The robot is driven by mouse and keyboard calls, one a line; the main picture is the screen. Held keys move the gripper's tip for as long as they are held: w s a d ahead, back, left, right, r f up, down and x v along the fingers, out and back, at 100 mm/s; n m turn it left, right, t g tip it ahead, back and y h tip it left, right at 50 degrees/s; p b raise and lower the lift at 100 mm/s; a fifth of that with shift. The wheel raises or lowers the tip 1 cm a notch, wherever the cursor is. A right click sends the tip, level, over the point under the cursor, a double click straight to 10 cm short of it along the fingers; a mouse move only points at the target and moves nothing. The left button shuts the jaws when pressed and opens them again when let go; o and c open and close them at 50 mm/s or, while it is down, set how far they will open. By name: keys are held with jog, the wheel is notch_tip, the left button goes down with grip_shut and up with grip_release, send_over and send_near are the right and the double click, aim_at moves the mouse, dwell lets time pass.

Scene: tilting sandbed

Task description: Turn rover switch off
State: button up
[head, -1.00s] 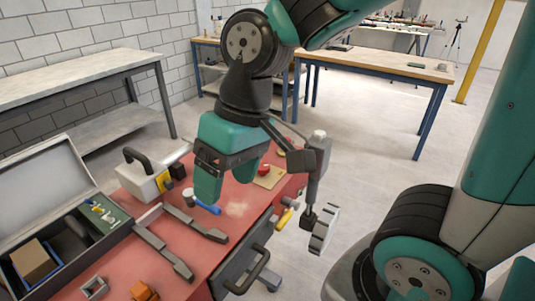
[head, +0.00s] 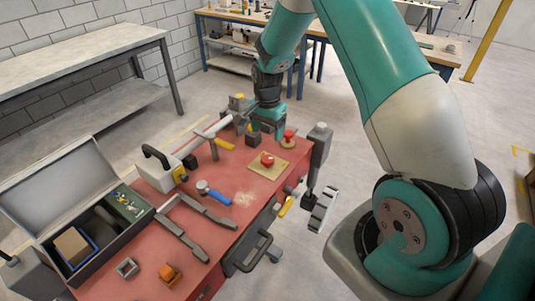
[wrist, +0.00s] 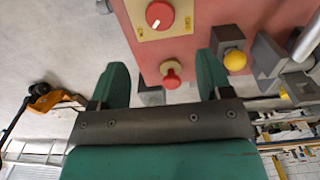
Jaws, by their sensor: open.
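A red knob (wrist: 160,14) sits on a beige plate (wrist: 150,33) with yellow labels at the top of the wrist view. In the head view the same plate (head: 256,171) and red knob (head: 267,160) lie on the red tabletop. A second red mushroom-shaped knob (wrist: 172,78) shows between my fingers in the wrist view, and in the head view (head: 289,134) near the table's far right edge. No readable label says which is the rover switch. My gripper (wrist: 160,78) is open and empty, near the second knob; contact cannot be told.
A yellow ball-topped lever (wrist: 235,61) on a dark block stands just right of my gripper in the wrist view. The red table (head: 225,243) also holds an open grey case (head: 60,190), a blue-handled tool (head: 213,193) and a grey U-shaped bracket (head: 180,240).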

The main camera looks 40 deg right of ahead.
aim_at(268, 159)
notch_tip(268, 159, down, 11)
jog(key=p, duration=0.2)
jog(key=shift+f+p, duration=0.2)
jog(key=shift+p, duration=0.2)
jog(key=c, duration=0.9)
